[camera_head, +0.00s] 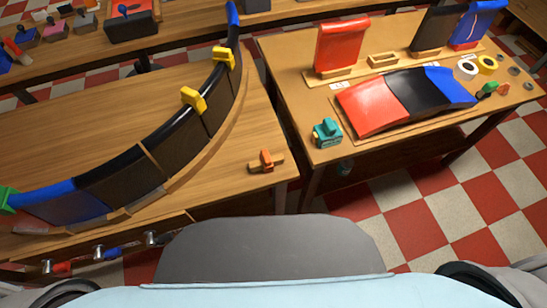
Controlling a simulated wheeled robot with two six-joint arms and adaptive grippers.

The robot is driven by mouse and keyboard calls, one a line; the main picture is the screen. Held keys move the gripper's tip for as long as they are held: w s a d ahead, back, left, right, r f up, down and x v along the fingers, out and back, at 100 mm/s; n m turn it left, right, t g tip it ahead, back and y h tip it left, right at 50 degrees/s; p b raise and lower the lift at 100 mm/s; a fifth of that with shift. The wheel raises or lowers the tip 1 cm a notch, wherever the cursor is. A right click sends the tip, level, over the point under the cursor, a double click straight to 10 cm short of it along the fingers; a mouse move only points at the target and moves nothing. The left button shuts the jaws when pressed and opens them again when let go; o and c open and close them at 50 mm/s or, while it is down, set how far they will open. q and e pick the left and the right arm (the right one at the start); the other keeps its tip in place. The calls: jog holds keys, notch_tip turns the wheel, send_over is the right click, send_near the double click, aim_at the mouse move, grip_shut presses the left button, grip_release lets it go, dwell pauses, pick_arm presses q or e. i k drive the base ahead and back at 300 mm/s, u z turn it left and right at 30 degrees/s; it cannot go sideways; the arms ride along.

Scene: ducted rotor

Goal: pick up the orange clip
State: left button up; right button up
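The small orange clip (266,159) is near the right end of the left wooden table (235,178), close to its front right corner. It sits at a small wooden block; I cannot tell whether it grips the block or rests on it. Nothing covers the clip from this view. Neither of my grippers is in view.
A curved black and blue panel assembly (122,174) with yellow clamps (193,100) stands left of the clip. The right table (300,100) carries a teal device (327,133), red, black and blue panels and tape rolls. A gap separates the tables.

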aim_at(264, 156)
jog(key=u, duration=1.05)
jog(key=k, duration=1.3)
jog(key=z, duration=0.65)
jog(key=i, duration=1.3)
jog(key=u, duration=0.6)
